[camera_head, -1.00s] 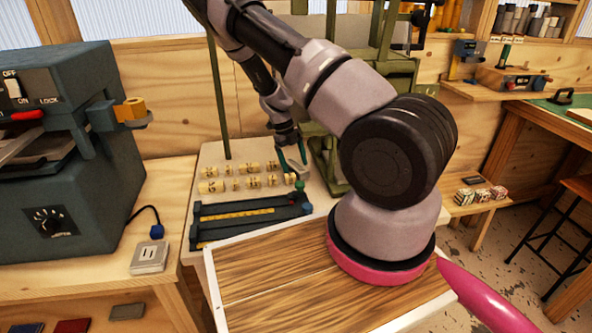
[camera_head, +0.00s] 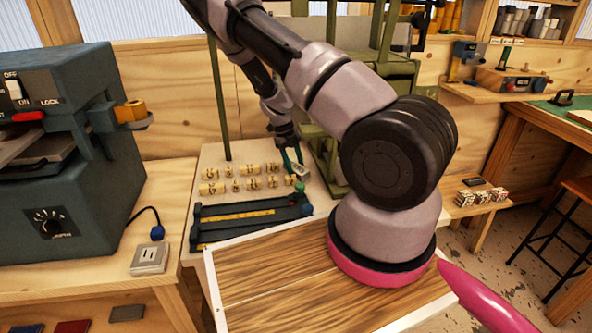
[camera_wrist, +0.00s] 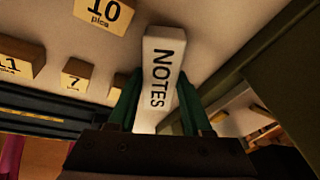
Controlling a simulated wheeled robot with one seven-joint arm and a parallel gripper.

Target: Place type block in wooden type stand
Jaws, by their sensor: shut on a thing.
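My gripper (camera_head: 295,164) is at the back right of the pale board, beside the green machine frame. In the wrist view, its green fingers (camera_wrist: 157,98) are shut on a white type block (camera_wrist: 159,58) marked NOTES in black. The block shows only as a small grey-white shape in the head view (camera_head: 300,170). It seems to be held just above or at the board; the gap cannot be told. I cannot pick out a wooden type stand for certain.
Several wooden pieces with numbers (camera_wrist: 103,12) lie in rows on the board, left of my gripper. A dark blue tray with a yellow rule (camera_head: 240,219) lies in front. The green frame (camera_head: 325,160) is close on the right. Small blocks (camera_head: 482,194) sit on a shelf further right.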

